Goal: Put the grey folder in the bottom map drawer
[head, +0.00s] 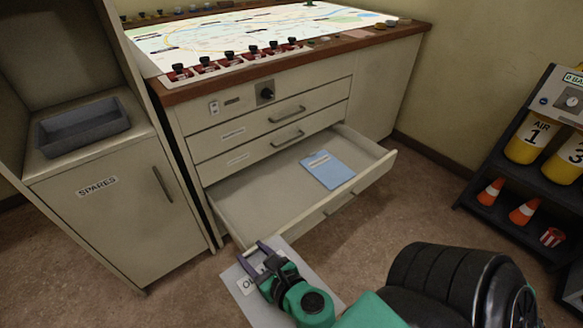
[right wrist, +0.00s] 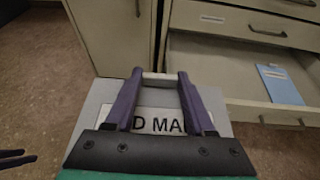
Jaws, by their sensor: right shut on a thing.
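The grey folder (head: 238,290) is in my right gripper (head: 258,250), which is shut on it. It has a white label, partly hidden by the fingers. In the right wrist view the folder (right wrist: 100,100) lies behind my right gripper's fingers (right wrist: 160,78), with "D MA" readable on its label. The bottom map drawer (head: 235,195) is pulled open, and a blue folder (head: 328,169) lies flat in it. The grey folder is outside the drawer, by its front left corner. Dark prongs at the left edge of the right wrist view look like my left gripper (right wrist: 20,156).
The two drawers above are shut. A spares cabinet (head: 110,215) with a grey tray (head: 84,128) on it stands at left. A dark rack (head: 480,207) with yellow air cylinders and cones stands at right. The drawer's floor around the blue folder is bare.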

